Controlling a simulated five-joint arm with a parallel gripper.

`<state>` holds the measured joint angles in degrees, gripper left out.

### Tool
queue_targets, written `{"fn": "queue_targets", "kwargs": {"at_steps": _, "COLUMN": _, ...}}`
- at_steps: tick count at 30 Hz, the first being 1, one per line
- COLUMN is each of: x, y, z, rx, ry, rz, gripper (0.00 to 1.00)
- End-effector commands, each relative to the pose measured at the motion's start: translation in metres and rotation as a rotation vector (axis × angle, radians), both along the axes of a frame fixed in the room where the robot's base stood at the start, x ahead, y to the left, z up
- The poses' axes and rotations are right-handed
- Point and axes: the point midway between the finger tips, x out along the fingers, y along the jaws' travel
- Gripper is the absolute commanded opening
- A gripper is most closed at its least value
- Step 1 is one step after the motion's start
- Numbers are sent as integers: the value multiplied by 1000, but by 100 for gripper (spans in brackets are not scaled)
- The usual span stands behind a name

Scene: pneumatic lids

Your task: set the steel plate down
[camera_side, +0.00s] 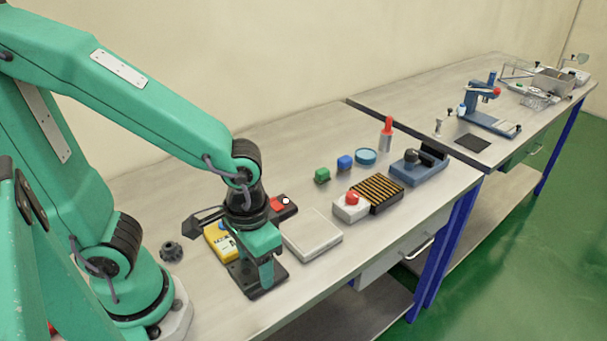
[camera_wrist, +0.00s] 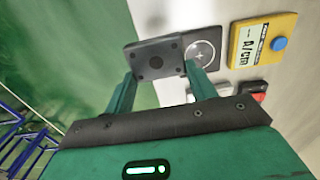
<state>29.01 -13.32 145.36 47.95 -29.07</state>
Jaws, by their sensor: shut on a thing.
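The steel plate (camera_wrist: 155,57) is dark grey and square, with a larger centre hole and small corner holes. It sits between the two fingers of my gripper (camera_wrist: 160,82) in the wrist view. My gripper is shut on it. In the side view my gripper (camera_side: 266,272) points down at the front of the bench, low over a dark base (camera_side: 272,286). In the wrist view, a round disc with a cross mark (camera_wrist: 200,53) shows on a dark block, partly hidden behind the plate. I cannot tell whether the plate touches anything below.
A yellow meter (camera_side: 220,241) stands left of my gripper, and a red and black box (camera_side: 283,207) behind it. A flat grey box (camera_side: 312,235) lies close on the right. The bench's front edge is near. Small blocks and a red-knobbed unit (camera_side: 351,207) stand further right.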

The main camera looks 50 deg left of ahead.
Motion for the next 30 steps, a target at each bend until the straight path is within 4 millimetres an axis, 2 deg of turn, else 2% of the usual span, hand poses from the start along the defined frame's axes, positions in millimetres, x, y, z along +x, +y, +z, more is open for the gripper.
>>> {"fn": "queue_targets", "kwargs": {"at_steps": 21, "x": 49, "y": 63, "z": -48, "rx": 1, "ry": 3, "rz": 4, "gripper": 17}}
{"fn": "queue_targets", "kwargs": {"at_steps": 30, "x": 60, "y": 76, "z": -58, "rx": 0, "ry": -1, "rz": -1, "gripper": 17}}
